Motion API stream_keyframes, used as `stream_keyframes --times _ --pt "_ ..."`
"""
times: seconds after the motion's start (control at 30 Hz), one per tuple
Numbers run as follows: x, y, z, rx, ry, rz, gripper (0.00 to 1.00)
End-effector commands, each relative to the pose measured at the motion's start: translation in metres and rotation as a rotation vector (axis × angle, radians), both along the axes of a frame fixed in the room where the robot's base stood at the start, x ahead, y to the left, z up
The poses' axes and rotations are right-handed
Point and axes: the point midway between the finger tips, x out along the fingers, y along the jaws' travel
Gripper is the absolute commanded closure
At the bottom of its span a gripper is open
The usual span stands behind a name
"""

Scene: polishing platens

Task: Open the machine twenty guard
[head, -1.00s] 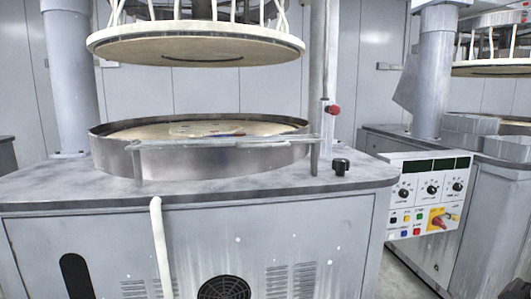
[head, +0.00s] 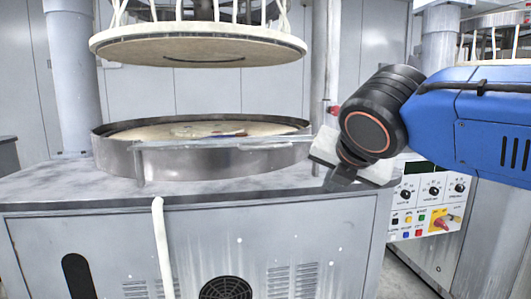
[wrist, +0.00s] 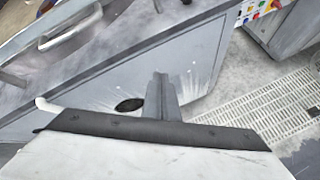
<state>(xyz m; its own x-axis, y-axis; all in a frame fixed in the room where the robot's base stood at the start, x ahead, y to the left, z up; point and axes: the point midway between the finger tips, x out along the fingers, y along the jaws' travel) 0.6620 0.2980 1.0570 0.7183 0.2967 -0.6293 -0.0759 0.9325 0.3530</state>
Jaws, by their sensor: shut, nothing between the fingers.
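The machine in front has a round metal basin (head: 215,158) with a pale platen inside. A straight guard rail (head: 225,144) runs across the basin's front; its right end is hidden behind my gripper in the head view. A bright bar beside the basin (wrist: 70,28) shows at top left in the wrist view; I cannot tell if it is the same rail. My gripper (wrist: 161,78) is shut and empty, pointing down past the machine's top edge, apart from the bar. In the head view it hangs at the right of the basin, its fingers mostly hidden. No machine number is readable.
A round upper plate (head: 200,47) hangs above the basin. A white hose (head: 162,245) runs down the cabinet front (head: 90,240). A control panel (head: 425,200) with knobs and buttons stands at right. Floor grating (wrist: 265,110) lies at right in the wrist view.

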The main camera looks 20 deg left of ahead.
Motion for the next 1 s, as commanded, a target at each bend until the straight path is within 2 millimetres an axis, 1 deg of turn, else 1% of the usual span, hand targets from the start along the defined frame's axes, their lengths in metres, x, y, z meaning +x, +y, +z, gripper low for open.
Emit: stream_keyframes --times 0.03,0.1,0.2,0.3,0.43,0.57,0.77,1.0 --pt "-0.006 0.024 0.009 -0.048 -0.04 0.079 1.0" --pt "-0.013 0.051 0.022 -0.114 -0.1 0.178 1.0" --pt "-0.023 0.082 0.036 -0.195 -0.175 0.294 1.0" --pt "-0.031 0.104 0.046 -0.251 -0.232 0.373 1.0" --pt "-0.037 0.117 0.053 -0.288 -0.269 0.422 1.0" --pt "-0.033 0.122 0.05 -0.298 -0.276 0.431 1.0" --pt "-0.013 0.133 0.034 -0.299 -0.273 0.428 1.0" --pt "0.019 0.151 0.011 -0.297 -0.272 0.427 1.0"
